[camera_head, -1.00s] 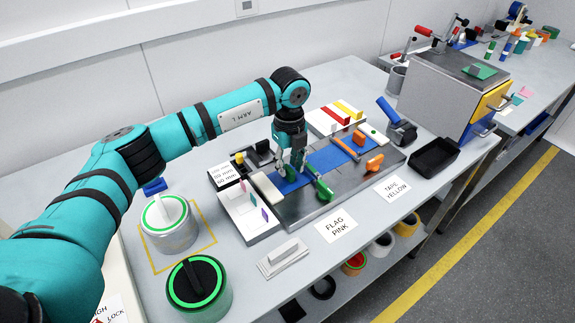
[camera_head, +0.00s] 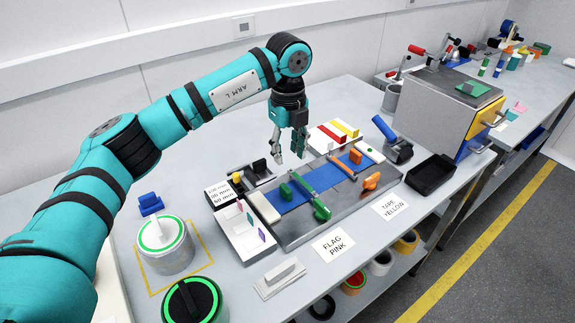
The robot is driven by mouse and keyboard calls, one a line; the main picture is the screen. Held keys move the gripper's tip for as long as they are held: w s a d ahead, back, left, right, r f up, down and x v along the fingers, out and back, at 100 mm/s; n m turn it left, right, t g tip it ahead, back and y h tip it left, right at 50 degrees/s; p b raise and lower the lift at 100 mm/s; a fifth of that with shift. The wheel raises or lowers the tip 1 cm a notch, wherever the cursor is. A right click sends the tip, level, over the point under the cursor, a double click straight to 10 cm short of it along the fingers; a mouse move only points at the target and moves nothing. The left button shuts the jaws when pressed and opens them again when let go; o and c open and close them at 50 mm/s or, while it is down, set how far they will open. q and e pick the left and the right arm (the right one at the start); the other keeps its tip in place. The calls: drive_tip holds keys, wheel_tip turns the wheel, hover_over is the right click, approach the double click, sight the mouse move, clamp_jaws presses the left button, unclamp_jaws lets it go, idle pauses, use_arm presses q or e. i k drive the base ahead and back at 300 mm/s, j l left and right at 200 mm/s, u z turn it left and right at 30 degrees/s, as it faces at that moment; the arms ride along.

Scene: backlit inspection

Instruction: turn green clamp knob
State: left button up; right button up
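The green clamp lies across the blue strip (camera_head: 262,205) on the grey plate at the middle of the bench. My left gripper (camera_head: 288,156) hangs above the back edge of the plate, pointing down. Its fingers are apart with nothing between them. It is clear of the green clamp, above and behind it. An orange clamp (camera_head: 371,181) stands to the right on the same plate. My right gripper is not in view.
A white tray with small flags (camera_head: 247,234) stands left of the plate. Green-ringed tins (camera_head: 165,245) stand at the front left. A black tray (camera_head: 432,175) and a grey box (camera_head: 445,112) stand at the right. Paper labels (camera_head: 333,244) lie in front.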

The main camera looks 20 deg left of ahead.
sight(322, 213)
drive_tip(key=k+l, duration=0.2)
drive_tip(key=k, duration=0.3)
drive_tip(key=k+l, duration=0.2)
drive_tip(key=k, duration=0.25)
drive_tip(key=k+l, duration=0.2)
drive_tip(key=k, duration=0.3)
